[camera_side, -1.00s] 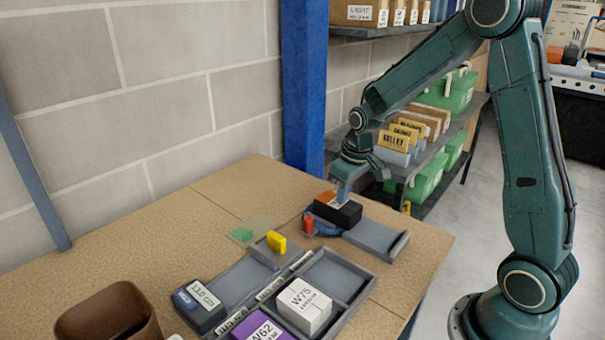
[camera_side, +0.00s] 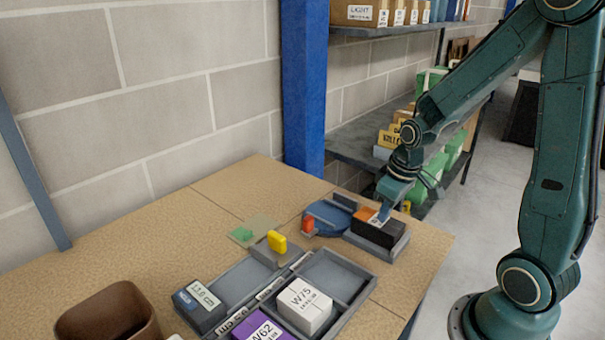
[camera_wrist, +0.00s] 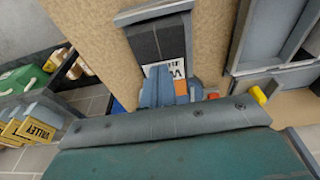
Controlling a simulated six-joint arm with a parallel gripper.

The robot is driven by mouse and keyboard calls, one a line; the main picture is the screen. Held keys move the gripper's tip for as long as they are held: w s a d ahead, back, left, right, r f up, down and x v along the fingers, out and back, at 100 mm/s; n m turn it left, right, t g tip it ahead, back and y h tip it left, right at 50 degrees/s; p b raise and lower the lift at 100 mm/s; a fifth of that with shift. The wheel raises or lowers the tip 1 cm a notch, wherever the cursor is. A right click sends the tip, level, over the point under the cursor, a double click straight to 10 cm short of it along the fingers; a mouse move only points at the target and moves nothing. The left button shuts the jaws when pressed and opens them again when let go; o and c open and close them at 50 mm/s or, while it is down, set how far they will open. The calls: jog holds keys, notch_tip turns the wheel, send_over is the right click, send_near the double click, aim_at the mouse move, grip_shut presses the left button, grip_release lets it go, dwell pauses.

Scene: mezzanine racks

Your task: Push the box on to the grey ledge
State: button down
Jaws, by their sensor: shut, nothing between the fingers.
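The box (camera_side: 377,231) is black with an orange end and a white label. It sits on the grey ledge (camera_side: 402,247), between its low raised edges, in the side view. In the wrist view the box (camera_wrist: 160,42) lies along the ledge (camera_wrist: 152,13), close to its raised end. The wrist view shows my fingers (camera_wrist: 158,88) against or just over the label end; exact contact is hard to tell.
A grey divided tray (camera_side: 345,270) holds a white box (camera_side: 304,306) and others. A brown bin (camera_side: 108,318) stands front left. The table's right edge is close to the ledge.

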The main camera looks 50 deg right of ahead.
jog(key=shift+s+a+f, duration=0.15)
jog(key=shift+s+f, duration=0.25)
jog(key=shift+s, duration=0.2)
jog(key=shift+w+r, duration=0.15)
jog(key=shift+r, duration=0.7)
jog(key=shift+r, duration=0.1)
jog(key=shift+r, duration=0.45)
notch_tip(320, 180, up, 12)
jog(key=s, duration=0.2)
jog(key=shift+s+r, duration=0.15)
jog(key=shift+r, duration=0.05)
jog(key=s+a+r+t, duration=0.2)
jog(key=s+a+t, duration=0.1)
jog(key=s+a, duration=0.5)
jog(key=a, duration=0.2)
jog(key=shift+a+r, duration=0.2)
jog(key=shift+a, duration=0.1)
